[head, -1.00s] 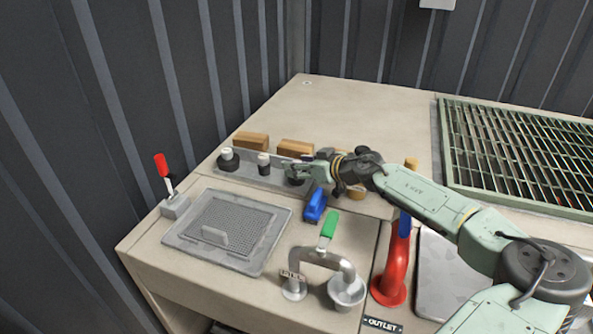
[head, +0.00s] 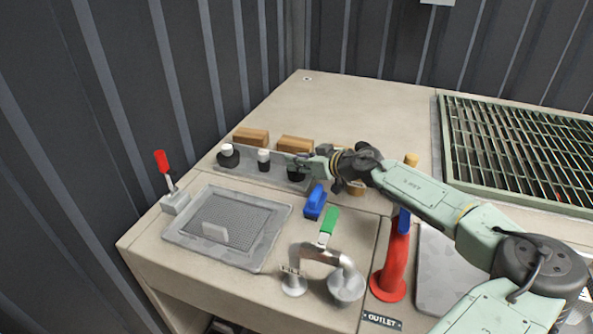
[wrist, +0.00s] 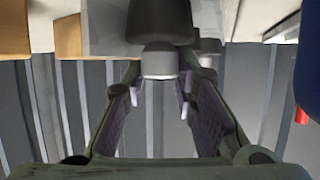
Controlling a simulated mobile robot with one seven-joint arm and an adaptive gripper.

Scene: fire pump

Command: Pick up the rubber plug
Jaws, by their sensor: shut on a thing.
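The rubber plug (head: 296,174) is a dark, rounded piece at the right end of a grey metal rack (head: 244,172) in the head view. My gripper (head: 303,164) is at the plug's upper part, reaching in from the right, and partly hides it. In the wrist view the plug (wrist: 159,18) shows as a black body with a pale grey cap (wrist: 160,62) between the two fingers. My gripper (wrist: 160,90) is shut on it. Whether the plug's underside still touches the rack is hard to tell.
Two more black pieces with white tops, one wide (head: 228,157) and one narrow (head: 263,160), stand on the rack to the left. Wooden blocks (head: 251,137) lie behind it. A blue-handled item (head: 314,204) and a green-handled metal pipe (head: 322,255) stand in front.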

